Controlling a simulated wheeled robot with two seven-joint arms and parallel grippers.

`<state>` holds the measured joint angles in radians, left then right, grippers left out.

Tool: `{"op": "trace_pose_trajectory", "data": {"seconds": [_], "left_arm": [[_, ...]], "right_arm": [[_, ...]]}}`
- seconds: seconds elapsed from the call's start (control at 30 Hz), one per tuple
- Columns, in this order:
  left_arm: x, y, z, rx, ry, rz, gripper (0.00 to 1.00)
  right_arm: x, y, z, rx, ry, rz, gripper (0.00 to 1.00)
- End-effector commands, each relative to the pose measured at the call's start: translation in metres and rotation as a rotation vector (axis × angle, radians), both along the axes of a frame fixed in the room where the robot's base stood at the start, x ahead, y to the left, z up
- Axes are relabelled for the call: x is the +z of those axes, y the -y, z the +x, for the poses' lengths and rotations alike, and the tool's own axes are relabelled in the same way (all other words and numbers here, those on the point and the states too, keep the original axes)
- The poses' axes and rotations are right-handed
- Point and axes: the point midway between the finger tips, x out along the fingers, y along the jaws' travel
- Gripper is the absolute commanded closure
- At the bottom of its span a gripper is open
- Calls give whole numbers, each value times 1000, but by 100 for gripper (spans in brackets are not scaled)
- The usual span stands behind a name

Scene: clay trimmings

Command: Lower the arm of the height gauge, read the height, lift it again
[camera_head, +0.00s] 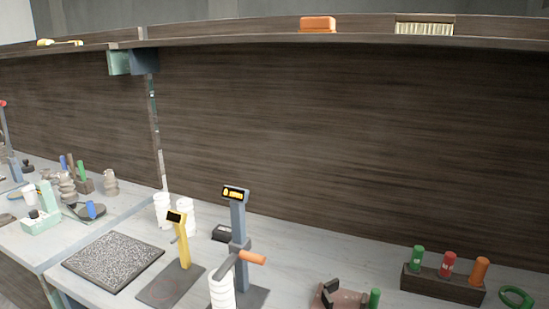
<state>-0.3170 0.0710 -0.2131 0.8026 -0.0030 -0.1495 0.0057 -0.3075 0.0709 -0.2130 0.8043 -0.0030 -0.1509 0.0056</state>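A blue-grey post (239,222) stands on a dark base at the lower middle of the bench, with a small lit display (236,194) on top; it looks like the height gauge. Its arm with an orange handle (252,257) sits partway down the post. The digits are too small to read. A white ribbed cylinder (222,291) stands in front of the post, close to the arm; I cannot tell if they touch. A shorter yellow stand (184,242) with a dark display is to its left. Neither of my grippers is in view.
A speckled square mat (113,261) lies at left. White ribbed cylinders (187,217) stand behind the yellow stand. A dark rack (443,286) with green, red and orange handles is at right. A brown piece with dark jaws (338,298) is cut off below. A shelf runs above.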

Motion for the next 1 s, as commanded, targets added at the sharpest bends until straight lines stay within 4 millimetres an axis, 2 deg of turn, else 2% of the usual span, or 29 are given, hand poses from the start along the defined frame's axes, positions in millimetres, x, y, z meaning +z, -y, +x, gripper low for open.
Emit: {"op": "trace_pose_trajectory", "data": {"seconds": [0.47, 0.67, 1.0], "left_arm": [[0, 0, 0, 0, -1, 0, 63], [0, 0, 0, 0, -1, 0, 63], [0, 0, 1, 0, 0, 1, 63]], "right_arm": [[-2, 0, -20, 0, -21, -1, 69], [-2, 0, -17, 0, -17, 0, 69], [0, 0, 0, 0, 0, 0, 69]]}}
